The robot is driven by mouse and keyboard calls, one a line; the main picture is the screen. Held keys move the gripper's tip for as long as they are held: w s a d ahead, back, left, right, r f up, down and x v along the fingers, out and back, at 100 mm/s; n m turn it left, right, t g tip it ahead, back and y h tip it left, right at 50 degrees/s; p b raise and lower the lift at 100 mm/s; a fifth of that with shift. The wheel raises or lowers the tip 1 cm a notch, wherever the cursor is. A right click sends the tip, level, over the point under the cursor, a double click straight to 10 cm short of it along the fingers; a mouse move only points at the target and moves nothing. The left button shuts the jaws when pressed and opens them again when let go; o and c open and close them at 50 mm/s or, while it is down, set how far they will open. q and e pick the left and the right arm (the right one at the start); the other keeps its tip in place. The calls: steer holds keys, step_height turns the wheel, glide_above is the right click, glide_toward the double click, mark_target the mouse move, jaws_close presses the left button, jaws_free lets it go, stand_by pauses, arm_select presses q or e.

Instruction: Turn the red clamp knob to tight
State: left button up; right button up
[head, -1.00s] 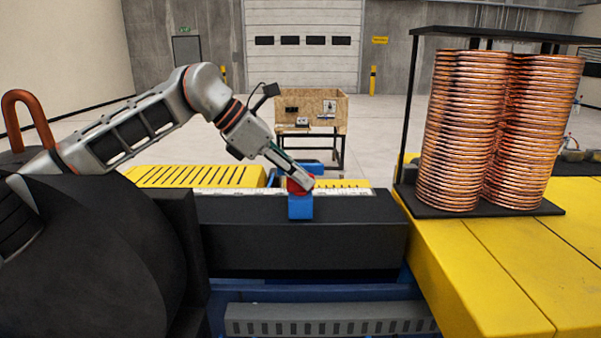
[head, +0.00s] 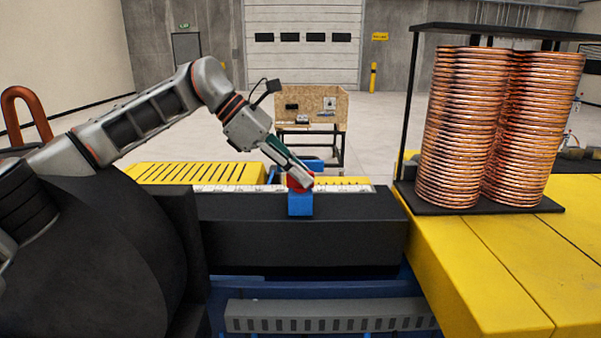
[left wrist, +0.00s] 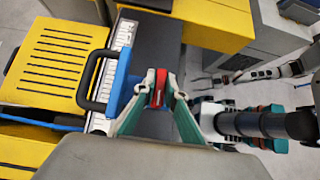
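The red clamp knob (head: 300,181) sits on top of a blue clamp block (head: 300,204) on the dark beam, beside a white ruler strip (head: 235,189). My left gripper (head: 303,181) reaches down to the knob from the upper left. In the left wrist view, its two fingers (left wrist: 158,92) stand on either side of the red knob (left wrist: 158,88) and appear to press on it. The fingers hide part of the knob in the head view.
Stacked copper coils (head: 500,130) stand on a black rack at the right, on a yellow surface (head: 480,265). A slotted yellow panel (head: 195,174) lies behind the beam at the left. A wooden crate on a stand (head: 312,105) is farther back.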

arm_select(q)
steer(key=o, duration=0.4)
steer(key=v, duration=1.2)
